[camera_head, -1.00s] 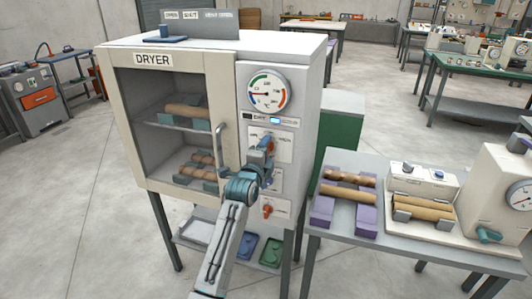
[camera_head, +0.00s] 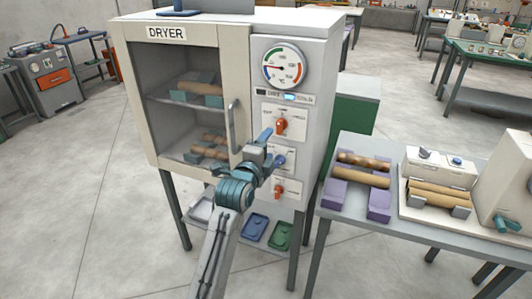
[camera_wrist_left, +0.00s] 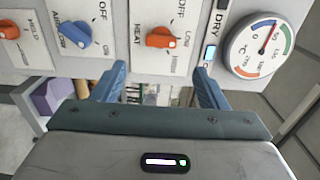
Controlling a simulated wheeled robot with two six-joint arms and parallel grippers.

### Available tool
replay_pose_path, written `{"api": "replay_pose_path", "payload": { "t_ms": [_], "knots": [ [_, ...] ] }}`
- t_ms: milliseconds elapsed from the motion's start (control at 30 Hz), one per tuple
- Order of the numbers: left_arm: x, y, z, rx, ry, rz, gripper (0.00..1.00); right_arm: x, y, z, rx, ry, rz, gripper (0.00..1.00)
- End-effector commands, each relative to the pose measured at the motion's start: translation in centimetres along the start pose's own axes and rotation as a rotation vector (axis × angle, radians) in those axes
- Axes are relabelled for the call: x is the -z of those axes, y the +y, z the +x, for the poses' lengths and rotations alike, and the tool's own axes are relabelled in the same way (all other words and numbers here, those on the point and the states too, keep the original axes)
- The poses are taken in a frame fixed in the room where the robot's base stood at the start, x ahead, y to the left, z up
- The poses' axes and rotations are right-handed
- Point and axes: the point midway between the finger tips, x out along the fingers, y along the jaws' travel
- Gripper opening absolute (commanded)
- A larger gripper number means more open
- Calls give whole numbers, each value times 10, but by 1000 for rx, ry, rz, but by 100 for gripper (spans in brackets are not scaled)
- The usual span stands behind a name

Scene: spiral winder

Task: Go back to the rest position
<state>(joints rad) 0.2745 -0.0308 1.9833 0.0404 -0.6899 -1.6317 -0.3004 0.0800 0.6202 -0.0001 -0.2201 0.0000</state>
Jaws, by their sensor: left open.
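My left gripper (camera_head: 267,150) is in front of the dryer's control panel, between the door handle and the knobs. It is open and empty. Its two blue fingers (camera_wrist_left: 160,85) also show in the left wrist view, apart from the panel's knobs as far as I can tell. The dryer (camera_head: 180,75) has its glass door shut. The orange heat knob (camera_head: 281,126) is clear of the gripper in the head view. A blue knob (camera_wrist_left: 75,34) and another orange knob (camera_head: 278,190) sit lower on the panel. My right gripper is not in view.
The dryer's door handle (camera_head: 233,125) stands out left of the gripper. A grey table (camera_head: 335,225) at the right holds purple supports (camera_head: 332,194) with wooden rods and a cream machine (camera_head: 440,165). Small trays (camera_head: 255,228) lie under the dryer.

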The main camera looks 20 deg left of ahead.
Motion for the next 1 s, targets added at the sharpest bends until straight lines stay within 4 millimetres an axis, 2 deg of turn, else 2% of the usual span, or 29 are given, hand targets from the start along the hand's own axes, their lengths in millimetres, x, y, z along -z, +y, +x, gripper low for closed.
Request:
{"api": "replay_pose_path", "payload": {
  "t_ms": [133,533,633,667,767,867,900,967,1000],
  "knots": [
    [0,0,-7,1,0,0,67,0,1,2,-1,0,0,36],
    [0,0,-7,0,0,0,67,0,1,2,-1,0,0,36],
    [0,10,-5,-18,0,-15,67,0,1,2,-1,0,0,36],
    [-1,18,-3,-31,-1,-25,67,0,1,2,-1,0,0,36],
    [-2,64,3,-102,-8,-94,67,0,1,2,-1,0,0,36],
    [-5,134,5,-208,-28,-202,67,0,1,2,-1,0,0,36],
    [-6,166,3,-255,-41,-249,67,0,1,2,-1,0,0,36],
    [-9,212,-3,-321,-64,-320,67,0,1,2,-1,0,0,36],
    [-10,242,-8,-363,-82,-365,67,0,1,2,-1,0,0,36]
  ]
}}
